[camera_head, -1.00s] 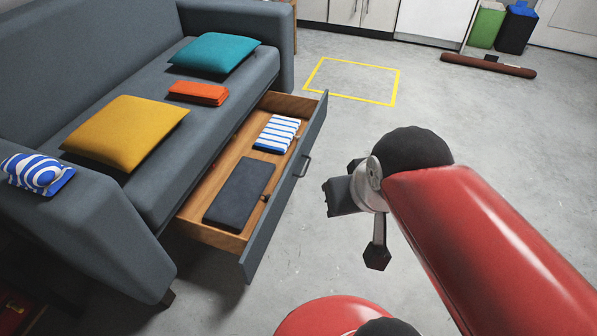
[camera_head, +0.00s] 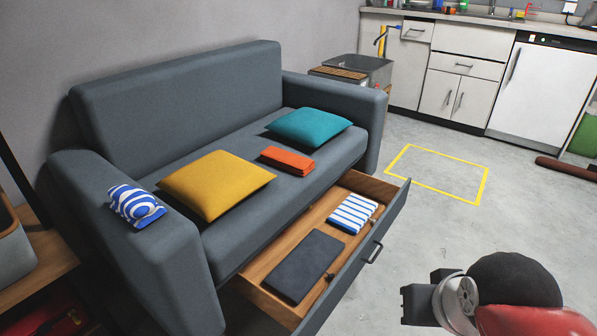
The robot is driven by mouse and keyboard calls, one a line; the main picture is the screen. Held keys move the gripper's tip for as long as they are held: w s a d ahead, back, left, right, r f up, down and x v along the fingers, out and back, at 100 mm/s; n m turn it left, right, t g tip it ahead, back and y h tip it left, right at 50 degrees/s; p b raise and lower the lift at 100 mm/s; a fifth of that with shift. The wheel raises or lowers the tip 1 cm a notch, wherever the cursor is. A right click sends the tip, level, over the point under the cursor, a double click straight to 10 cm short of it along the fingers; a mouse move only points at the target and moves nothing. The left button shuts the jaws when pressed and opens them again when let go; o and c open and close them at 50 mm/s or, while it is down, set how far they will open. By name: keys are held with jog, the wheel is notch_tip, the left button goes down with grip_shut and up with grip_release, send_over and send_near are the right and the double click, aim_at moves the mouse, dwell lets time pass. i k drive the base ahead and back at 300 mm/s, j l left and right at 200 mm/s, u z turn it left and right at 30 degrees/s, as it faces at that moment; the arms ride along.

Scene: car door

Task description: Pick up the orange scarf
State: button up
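The orange scarf (camera_head: 287,160) lies folded flat on the seat of the grey sofa (camera_head: 190,85), between a yellow cushion (camera_head: 216,184) and a teal cushion (camera_head: 308,127). My gripper (camera_head: 418,304) is at the lower right, over the floor, well apart from the scarf. Its dark end shows only in part, and I cannot tell how its fingers stand.
An open wooden drawer (camera_head: 262,268) juts out below the seat, between my gripper and the sofa. It holds a dark folded item (camera_head: 305,266) and a blue-and-white striped cloth (camera_head: 353,213). A striped item (camera_head: 136,205) lies on the left armrest.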

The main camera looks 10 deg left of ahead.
aim_at(298, 165)
jog(key=i+u, duration=0.1)
jog(key=u, duration=0.45)
jog(key=i+l+u, duration=0.4)
jog(key=l, duration=0.2)
jog(key=i+l+u, duration=0.25)
jog(key=l+u, duration=0.2)
jog(key=l, duration=0.2)
jog(key=i+l, duration=0.15)
jog(key=l, duration=0.25)
jog(key=i+l, duration=0.15)
jog(key=l, duration=0.25)
jog(key=i+l, duration=0.15)
jog(key=l, duration=0.3)
jog(key=i+l, duration=0.15)
jog(key=l, duration=0.25)
jog(key=u, duration=0.05)
